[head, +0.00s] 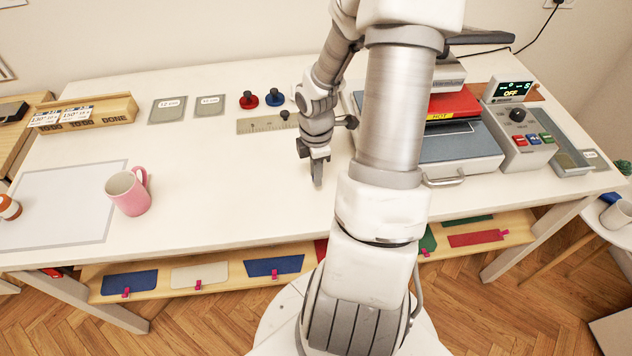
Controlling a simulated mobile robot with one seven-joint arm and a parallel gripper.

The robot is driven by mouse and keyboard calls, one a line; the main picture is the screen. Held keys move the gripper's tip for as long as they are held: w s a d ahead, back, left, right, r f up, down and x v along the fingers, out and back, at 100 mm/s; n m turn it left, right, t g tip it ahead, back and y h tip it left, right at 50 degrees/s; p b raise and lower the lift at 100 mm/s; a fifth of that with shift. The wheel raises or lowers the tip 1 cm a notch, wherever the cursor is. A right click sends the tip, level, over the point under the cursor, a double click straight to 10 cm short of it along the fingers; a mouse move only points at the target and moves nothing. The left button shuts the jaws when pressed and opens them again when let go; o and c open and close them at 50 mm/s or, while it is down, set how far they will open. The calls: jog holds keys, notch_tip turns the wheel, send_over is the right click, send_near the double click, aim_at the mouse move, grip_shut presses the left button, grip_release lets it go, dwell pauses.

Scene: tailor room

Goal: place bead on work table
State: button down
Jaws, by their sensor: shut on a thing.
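The work table (230,190) is a long white table across the view, with a wide bare top. My gripper (317,182) points down over the middle of the table, in front of the metal ruler. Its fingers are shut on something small. I cannot make out the bead itself, as the fingers and wrist hide what is between them. I cannot tell whether the fingertips touch the table or hang just above it.
A pink mug (128,193) and a pale mat (60,205) are at the left. The metal ruler (262,125), a red knobbed piece (249,99) and a blue one (275,98) lie behind. A press (455,150) and control box (520,135) fill the right. The middle is clear.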

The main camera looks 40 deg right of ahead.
jog(key=shift+f+b, duration=0.4)
jog(key=shift+f, duration=1.4)
jog(key=shift+f, duration=0.15)
jog(key=c, duration=0.8)
grip_release()
jog(key=shift+o, duration=0.2)
notch_tip(320, 180, up, 12)
jog(key=p, duration=0.3)
jog(key=shift+a, duration=0.1)
